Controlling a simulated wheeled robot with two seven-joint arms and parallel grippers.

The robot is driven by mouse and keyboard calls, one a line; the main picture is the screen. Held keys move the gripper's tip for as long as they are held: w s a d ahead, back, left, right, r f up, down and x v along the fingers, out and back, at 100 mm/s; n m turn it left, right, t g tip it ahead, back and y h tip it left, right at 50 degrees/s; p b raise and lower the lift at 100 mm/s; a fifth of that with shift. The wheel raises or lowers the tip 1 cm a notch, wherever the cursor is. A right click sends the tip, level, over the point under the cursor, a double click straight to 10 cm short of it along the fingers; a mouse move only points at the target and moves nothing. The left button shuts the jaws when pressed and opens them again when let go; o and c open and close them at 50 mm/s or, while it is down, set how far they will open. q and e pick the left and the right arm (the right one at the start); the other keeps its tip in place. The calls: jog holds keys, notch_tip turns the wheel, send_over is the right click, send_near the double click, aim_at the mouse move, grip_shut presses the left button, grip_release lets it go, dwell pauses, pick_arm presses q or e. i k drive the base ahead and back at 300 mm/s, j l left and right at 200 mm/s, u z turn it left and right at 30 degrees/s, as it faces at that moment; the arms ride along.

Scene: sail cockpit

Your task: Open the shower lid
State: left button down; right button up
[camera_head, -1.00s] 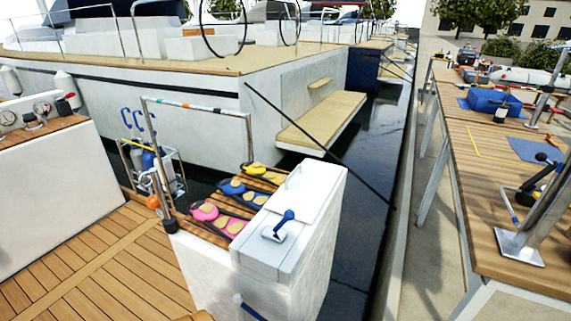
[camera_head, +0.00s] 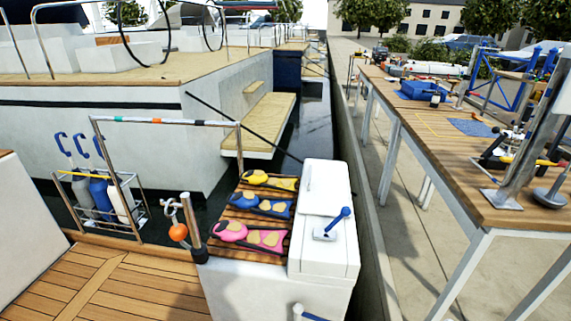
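A white locker (camera_head: 325,262) stands at the lower middle. A closed white lid panel (camera_head: 326,184) lies flat on the rear of its top. In front of it, a blue-handled lever (camera_head: 339,218) rises from a small pale plate on the locker top. I cannot tell which of these parts is the shower lid. A white knob with a blue bar (camera_head: 300,312) shows at the bottom edge, partly cut off. Neither of my grippers is in view.
A bottle rack (camera_head: 100,190) stands further left. Wooden deck (camera_head: 110,285) is clear at lower left.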

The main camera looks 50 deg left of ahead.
aim_at(324, 191)
jog(key=k+j+z, duration=0.4)
jog(key=k+j, duration=0.2)
jog(key=j, duration=0.3)
jog(key=k+j+z, duration=0.4)
jog(key=k+j, duration=0.3)
jog(key=k+j+z, duration=0.15)
jog(key=j, duration=0.2)
jog(key=j+z, duration=0.15)
jog(key=j, duration=0.25)
jog(key=k+j+z, duration=0.15)
jog(key=j, duration=0.2)
jog(key=k+j+z, duration=0.3)
jog(key=j, duration=0.3)
jog(key=k+j+z, duration=0.15)
jog(key=j, duration=0.25)
jog(key=k+j+z, duration=0.15)
jog(key=j, duration=0.25)
jog(key=k+j+z, duration=0.1)
jog(key=j, duration=0.25)
jog(key=k, duration=0.1)
